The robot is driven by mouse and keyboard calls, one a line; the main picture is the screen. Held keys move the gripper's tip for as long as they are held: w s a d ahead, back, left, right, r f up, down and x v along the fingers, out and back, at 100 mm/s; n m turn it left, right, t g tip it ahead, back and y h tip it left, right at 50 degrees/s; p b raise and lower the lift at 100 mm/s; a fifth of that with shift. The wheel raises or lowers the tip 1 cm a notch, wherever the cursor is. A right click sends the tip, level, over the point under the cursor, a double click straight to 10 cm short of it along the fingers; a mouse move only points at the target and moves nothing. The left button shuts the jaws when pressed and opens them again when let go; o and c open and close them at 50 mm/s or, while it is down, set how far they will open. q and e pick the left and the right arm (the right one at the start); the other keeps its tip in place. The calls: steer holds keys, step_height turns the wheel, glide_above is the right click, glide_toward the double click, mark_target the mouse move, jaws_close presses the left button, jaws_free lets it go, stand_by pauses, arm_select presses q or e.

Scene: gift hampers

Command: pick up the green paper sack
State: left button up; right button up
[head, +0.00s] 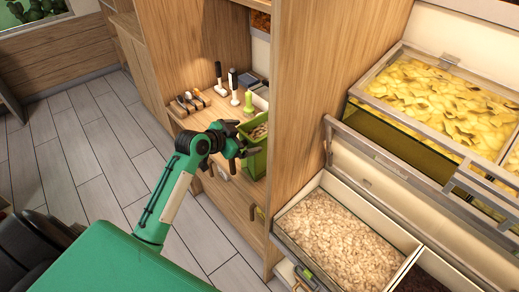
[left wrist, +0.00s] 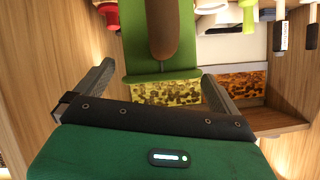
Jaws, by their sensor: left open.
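The green paper sack (head: 256,162) stands upright on the wooden counter, open at the top with pale contents showing. My left gripper (head: 242,150) is at its left side in the head view and hides part of it. In the left wrist view the green sack (left wrist: 132,45) is straight ahead, with a brown rounded shape across its middle. The open fingers of my left gripper (left wrist: 158,78) are spread to either side of the sack's lower picture edge. I cannot tell whether they touch it. My right gripper is not in view.
Several small tools (head: 190,100) lie left of the sack, and upright handled tools (head: 233,82) stand behind it. A tall wooden panel (head: 310,100) rises close on the right. Beyond it are bins of yellow pieces (head: 430,90) and pale flakes (head: 340,240).

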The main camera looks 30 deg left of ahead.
mark_target(255, 133)
arm_select(q)
steer(key=p+x, duration=0.2)
steer(key=x, duration=0.3)
steer(key=shift+w+d+f, duration=0.15)
steer(key=shift+w+d, duration=0.05)
steer(key=shift+w, duration=0.15)
steer(key=c, duration=1.9)
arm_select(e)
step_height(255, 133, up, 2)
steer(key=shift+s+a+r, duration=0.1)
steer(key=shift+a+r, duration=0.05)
arm_select(q)
steer(key=shift+r, duration=0.25)
steer(key=shift+c, duration=0.2)
